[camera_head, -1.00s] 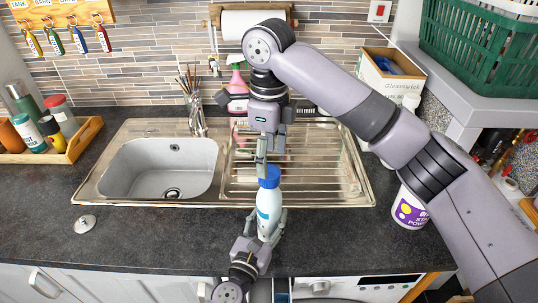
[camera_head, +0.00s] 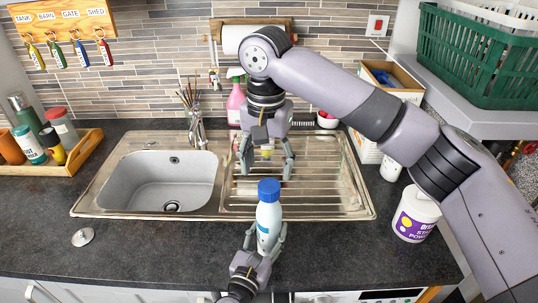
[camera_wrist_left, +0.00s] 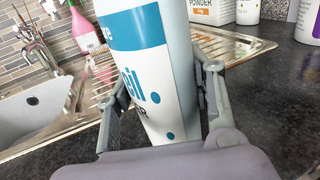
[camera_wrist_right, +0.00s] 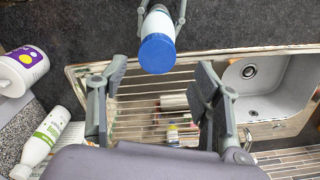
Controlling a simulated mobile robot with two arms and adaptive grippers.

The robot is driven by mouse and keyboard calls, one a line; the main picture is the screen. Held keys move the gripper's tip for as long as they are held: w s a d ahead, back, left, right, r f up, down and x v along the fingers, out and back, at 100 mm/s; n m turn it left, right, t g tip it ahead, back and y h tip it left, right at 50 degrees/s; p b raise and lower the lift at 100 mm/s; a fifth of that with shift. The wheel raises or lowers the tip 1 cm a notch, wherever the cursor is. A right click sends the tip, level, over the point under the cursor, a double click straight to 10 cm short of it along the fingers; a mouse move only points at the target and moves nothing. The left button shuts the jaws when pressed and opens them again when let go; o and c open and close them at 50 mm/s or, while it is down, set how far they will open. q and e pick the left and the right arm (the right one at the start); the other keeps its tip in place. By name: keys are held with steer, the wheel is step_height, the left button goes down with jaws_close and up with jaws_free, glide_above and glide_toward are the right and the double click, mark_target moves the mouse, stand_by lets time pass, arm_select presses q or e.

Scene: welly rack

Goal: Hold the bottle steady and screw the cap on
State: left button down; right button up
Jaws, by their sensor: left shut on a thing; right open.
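A white bottle (camera_head: 268,228) with a blue-and-white label stands upright at the counter's front, just before the sink's drainer. My left gripper (camera_head: 265,238) is shut on its body; the left wrist view shows a finger on each side of the bottle (camera_wrist_left: 155,70). The blue cap (camera_head: 268,190) sits on top of the bottle; it also shows in the right wrist view (camera_wrist_right: 157,53). I cannot tell how tight it is. My right gripper (camera_head: 267,172) is open and empty, behind and above the cap, over the drainer. In the right wrist view its fingers (camera_wrist_right: 155,95) are wide apart.
A steel sink (camera_head: 160,180) with drainer lies behind the bottle. A white tub (camera_head: 415,215) stands at the right, a wooden tray (camera_head: 65,165) with bottles at the left. A pink spray bottle (camera_head: 236,103) stands behind the sink. A sink plug (camera_head: 83,237) lies on otherwise clear front counter.

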mark_target(269, 185)
steer(key=n, duration=0.5)
steer(key=shift+r+n, duration=0.25)
steer(key=shift+n, duration=0.05)
steer(key=n, duration=0.7)
steer(key=shift+r, duration=0.25)
steer(key=n, duration=0.7)
steer(key=shift+d+r, duration=0.1)
steer(key=shift+r, duration=0.15)
steer(key=n, duration=0.6)
steer(key=shift+d+r+n, duration=0.1)
steer(key=shift+r+n, duration=0.1)
steer(key=shift+n, duration=0.2)
steer(key=shift+f, duration=4.05)
steer(key=shift+c, duration=0.5)
